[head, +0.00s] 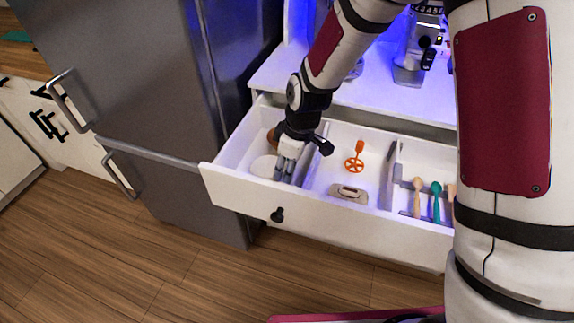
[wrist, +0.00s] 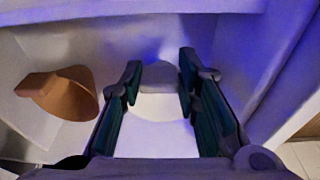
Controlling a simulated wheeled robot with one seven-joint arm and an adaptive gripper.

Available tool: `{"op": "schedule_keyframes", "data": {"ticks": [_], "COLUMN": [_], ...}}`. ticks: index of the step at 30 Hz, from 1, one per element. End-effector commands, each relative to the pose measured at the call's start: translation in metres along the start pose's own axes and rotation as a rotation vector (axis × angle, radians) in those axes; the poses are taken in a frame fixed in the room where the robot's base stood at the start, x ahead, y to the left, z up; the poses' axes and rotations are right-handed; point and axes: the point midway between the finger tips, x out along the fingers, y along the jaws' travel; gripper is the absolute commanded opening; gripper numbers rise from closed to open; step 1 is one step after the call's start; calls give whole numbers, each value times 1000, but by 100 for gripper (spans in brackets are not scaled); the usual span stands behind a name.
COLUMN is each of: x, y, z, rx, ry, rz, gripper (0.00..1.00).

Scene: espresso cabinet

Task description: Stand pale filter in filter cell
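The pale filter (head: 264,167) is a whitish rounded piece low in the left compartment of the open drawer, partly hidden by my gripper (head: 286,170). In the wrist view, the pale filter (wrist: 158,137) shows between and beneath the fingers of my gripper (wrist: 160,78). The fingers are apart, with a clear gap between their tips; I see no firm contact with the filter. A brown filter (wrist: 66,95) with a tab lies to the left in the wrist view, and at the back of the same compartment (head: 272,139) in the head view. I cannot tell which compartment is the filter cell.
The white drawer (head: 330,222) has dividers (head: 388,178). Its other compartments hold an orange whisk-like tool (head: 355,158), a beige handled piece (head: 349,193) and several spoons (head: 436,200). A steel fridge (head: 150,75) stands close on the left. A coffee machine (head: 412,60) stands on the counter behind.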

Motion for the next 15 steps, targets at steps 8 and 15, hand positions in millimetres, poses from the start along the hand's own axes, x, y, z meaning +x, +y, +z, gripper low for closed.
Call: {"op": "schedule_keyframes", "data": {"ticks": [8,15], "x": [0,-11], "y": [0,0], "z": [0,-1], "rx": [0,1], "ry": [0,1], "rz": [0,1], "gripper": [48,48]}}
